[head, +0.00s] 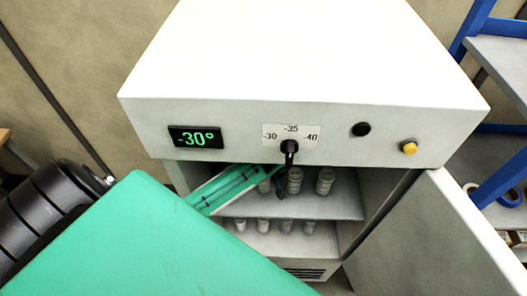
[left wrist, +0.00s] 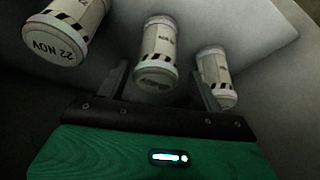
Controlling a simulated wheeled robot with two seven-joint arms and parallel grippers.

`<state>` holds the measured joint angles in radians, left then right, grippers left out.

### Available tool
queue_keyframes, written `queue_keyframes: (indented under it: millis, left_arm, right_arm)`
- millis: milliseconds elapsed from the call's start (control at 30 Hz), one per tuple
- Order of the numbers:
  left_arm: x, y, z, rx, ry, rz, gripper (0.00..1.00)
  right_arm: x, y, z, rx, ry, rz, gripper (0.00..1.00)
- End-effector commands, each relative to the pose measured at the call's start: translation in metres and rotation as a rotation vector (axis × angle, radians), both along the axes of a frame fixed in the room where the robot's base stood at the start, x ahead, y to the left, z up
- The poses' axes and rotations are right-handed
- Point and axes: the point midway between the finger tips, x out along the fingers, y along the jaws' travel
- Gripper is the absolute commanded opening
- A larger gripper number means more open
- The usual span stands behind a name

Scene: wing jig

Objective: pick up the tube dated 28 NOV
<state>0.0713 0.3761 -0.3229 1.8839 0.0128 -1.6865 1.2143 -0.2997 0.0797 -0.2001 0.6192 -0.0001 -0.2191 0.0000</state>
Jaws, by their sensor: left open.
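No label that I can read says 28 NOV. In the left wrist view, a white tube (left wrist: 68,28) at the left reads 22 NOV, upside down. A middle tube (left wrist: 157,52) stands ahead of my left gripper (left wrist: 162,82), in line with the gap between its fingers; its date is too dark and small to read. A right tube (left wrist: 214,72) stands beside the right finger, its date also unreadable. My left gripper is open and empty. In the head view my green left arm reaches into the cabinet at the upper shelf. My right gripper is not in view.
The white freezer cabinet (head: 300,60) has a display (head: 195,137) reading -30° and a black knob (head: 289,147). Its door (head: 430,245) stands open at the right. Upper-shelf tubes (head: 325,181) stand above several smaller lower-shelf tubes (head: 285,226). A blue rack (head: 500,175) stands far right.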

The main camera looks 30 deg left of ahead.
Motion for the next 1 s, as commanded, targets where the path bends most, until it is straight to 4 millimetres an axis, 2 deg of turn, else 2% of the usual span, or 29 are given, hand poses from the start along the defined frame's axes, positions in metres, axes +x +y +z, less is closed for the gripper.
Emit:
queue_keyframes:
  millis: [100, 333, 633, 667, 900, 1000]
  left_arm:
    - [0.007, 0.004, -0.008, 0.002, 0.004, 0.001, 0.67]
    - [0.014, 0.01, -0.032, 0.001, 0.003, -0.001, 0.67]
    - [0.015, 0.01, -0.037, 0.0, 0.0, -0.001, 0.67]
    - [0.015, 0.01, -0.037, 0.0, 0.0, -0.001, 0.63]
    - [0.015, 0.01, -0.037, 0.0, 0.0, -0.001, 0.16]
    - [0.015, 0.01, -0.036, 0.0, -0.001, -0.001, 0.16]
  right_arm:
    - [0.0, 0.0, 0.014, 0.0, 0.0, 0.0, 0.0]
    - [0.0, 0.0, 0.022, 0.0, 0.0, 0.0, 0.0]
    - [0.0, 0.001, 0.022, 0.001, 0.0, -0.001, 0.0]
    - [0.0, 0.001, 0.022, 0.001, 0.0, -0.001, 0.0]
    - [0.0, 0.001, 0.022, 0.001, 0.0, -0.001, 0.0]
    - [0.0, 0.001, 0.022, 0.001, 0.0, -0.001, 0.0]
